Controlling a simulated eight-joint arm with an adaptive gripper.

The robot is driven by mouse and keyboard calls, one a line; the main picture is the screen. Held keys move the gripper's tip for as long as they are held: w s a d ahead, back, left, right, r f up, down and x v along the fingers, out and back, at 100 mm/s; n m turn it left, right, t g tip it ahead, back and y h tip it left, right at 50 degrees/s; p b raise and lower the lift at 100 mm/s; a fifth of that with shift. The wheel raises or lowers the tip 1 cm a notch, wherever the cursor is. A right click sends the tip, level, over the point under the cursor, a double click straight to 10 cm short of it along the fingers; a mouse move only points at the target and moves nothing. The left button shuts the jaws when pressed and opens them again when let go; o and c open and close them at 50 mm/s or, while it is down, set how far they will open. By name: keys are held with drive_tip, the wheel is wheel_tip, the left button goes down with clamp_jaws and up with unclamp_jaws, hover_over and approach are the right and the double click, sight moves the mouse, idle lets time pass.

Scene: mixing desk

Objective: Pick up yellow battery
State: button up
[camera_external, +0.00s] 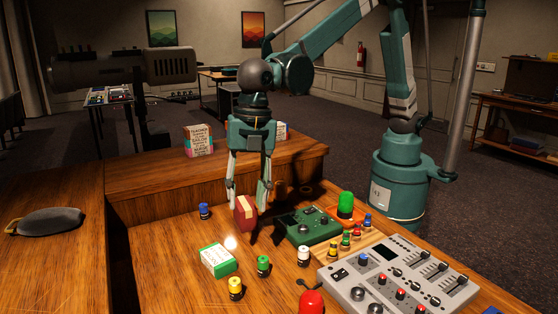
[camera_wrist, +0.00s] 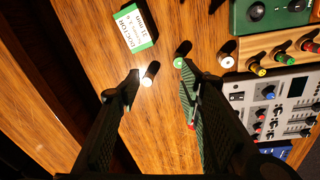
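A yellow battery (camera_external: 235,288) stands upright at the front of the wooden desk, just below a green-and-white box (camera_external: 217,260). Another yellow-topped battery (camera_external: 333,247) sits in the wooden holder and also shows in the wrist view (camera_wrist: 258,70). My gripper (camera_external: 247,207) is above the desk, behind the box in the external view, pointing down. In the wrist view its fingers (camera_wrist: 160,85) are apart with nothing held between them. A small upright cylinder (camera_wrist: 147,80) appears below, between the fingertips; glare washes out its colour.
A green battery (camera_external: 263,264) and white battery (camera_external: 303,255) stand nearby; a blue one (camera_external: 204,211) is farther back. A red-and-cream block (camera_external: 245,213) appears by my fingertips. A green device (camera_external: 308,227), grey mixer (camera_external: 395,277) and red object (camera_external: 311,302) lie right.

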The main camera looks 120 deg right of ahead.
sight(235, 280)
drive_tip(key=w+a+f+n, duration=0.1)
drive_tip(key=w+a+f, duration=0.1)
drive_tip(key=f, duration=0.1)
drive_tip(key=w+a+f+n+p, duration=0.1)
drive_tip(key=w+a+f, duration=0.1)
drive_tip(key=a+f, duration=0.1)
drive_tip(key=w+a+f+n+g+p, duration=0.1)
drive_tip(key=w+a+f, duration=0.1)
drive_tip(key=w+f, duration=0.1)
drive_tip(key=shift+a+f+n, duration=0.25)
drive_tip(key=shift+f+n, duration=0.05)
drive_tip(key=shift+f, duration=0.45)
drive_tip(key=shift+w+a+f, duration=0.2)
drive_tip(key=shift+a+f, duration=0.1)
drive_tip(key=shift+f, duration=0.2)
drive_tip(key=shift+f, duration=1.3)
drive_tip(key=shift+f, duration=0.1)
drive_tip(key=shift+w+d+f+b, duration=0.1)
drive_tip(key=shift+f+b, duration=0.05)
drive_tip(key=shift+f, duration=1.15)
drive_tip(key=shift+w+f+b, duration=0.1)
drive_tip(key=shift+f+b, duration=0.05)
drive_tip(key=shift+f, duration=1.1)
drive_tip(key=shift+c, duration=0.2)
